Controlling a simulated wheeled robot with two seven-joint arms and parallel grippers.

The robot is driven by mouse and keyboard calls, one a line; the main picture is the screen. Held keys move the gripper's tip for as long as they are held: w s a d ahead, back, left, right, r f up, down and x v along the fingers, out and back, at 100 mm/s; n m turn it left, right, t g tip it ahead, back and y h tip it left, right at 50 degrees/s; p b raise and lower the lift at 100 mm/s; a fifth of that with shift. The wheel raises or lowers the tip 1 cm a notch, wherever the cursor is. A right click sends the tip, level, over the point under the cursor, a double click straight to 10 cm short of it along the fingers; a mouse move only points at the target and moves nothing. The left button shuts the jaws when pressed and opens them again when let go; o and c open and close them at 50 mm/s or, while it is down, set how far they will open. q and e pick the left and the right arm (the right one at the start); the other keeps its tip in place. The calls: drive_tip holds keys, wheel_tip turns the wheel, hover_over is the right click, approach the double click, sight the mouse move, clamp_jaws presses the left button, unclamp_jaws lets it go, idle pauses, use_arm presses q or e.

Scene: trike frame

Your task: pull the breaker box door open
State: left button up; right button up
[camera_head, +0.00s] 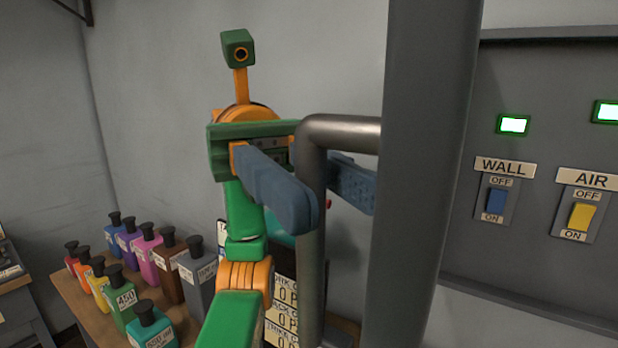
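The breaker box door (422,170) stands swung out toward me, seen nearly edge-on as a tall grey slab. Its grey tubular handle (312,255) sticks out to the left, with a vertical bar. My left gripper (338,200) is at the upper part of this bar, its two blue fingers spread apart. One finger overlaps the bar's left side in the picture; the other passes behind it to the right, its tip close to the door. The bar shows between the fingers; I cannot tell whether they touch it. My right gripper is not in view.
The box's inner panel (540,265) shows at right, with a blue WALL switch (496,201), a yellow AIR switch (581,216) and green lights (513,125). Several coloured bottles (150,255) stand on a wooden table (78,300) at lower left, beside my arm.

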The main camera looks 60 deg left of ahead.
use_arm(q)
drive_tip(key=shift+w, duration=0.1)
drive_tip(key=w+a, duration=0.1)
drive_tip(key=a, duration=0.6)
drive_tip(key=shift+p, duration=0.4)
